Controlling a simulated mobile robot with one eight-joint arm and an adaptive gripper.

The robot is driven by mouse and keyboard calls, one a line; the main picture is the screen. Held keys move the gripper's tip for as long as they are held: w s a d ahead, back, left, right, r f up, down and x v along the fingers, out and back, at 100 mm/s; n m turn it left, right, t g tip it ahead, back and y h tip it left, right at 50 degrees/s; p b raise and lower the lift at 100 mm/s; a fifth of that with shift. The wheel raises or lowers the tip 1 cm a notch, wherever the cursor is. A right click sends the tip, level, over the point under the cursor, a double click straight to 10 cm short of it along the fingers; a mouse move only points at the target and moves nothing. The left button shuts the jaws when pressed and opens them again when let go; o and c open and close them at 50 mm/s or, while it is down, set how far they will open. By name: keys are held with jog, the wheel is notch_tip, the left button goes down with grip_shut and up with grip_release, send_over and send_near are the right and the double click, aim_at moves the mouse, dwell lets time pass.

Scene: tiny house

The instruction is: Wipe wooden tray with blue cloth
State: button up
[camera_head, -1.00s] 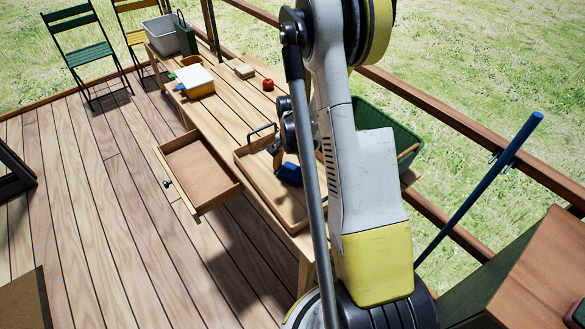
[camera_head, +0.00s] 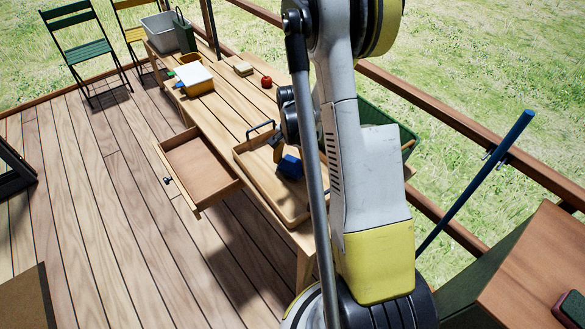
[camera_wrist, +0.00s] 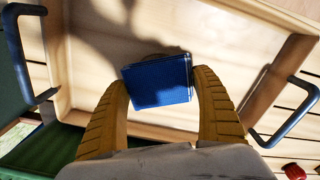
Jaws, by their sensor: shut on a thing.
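The wooden tray (camera_head: 256,179) lies on the long wooden table, and its pale floor fills most of the wrist view (camera_wrist: 220,47). It has dark handles at its two ends. The blue cloth (camera_head: 290,166) is a folded block inside the tray area, also seen in the wrist view (camera_wrist: 158,82). My gripper (camera_wrist: 160,85) is shut on the blue cloth, with one finger on each side. The cloth is over the tray floor near one long wall; I cannot tell whether it touches the floor. My arm hides the tray's right part in the head view.
An open drawer (camera_head: 201,166) juts from the table's front. A green bin (camera_head: 372,128) stands behind my arm. A red tomato-like object (camera_head: 266,82), a sponge-like block (camera_head: 243,69) and a yellow container (camera_head: 195,80) sit farther along the table. Clear tabletop lies between.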

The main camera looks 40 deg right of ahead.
aim_at(293, 164)
jog(key=shift+r+p, duration=1.35)
jog(key=shift+r, duration=1.2)
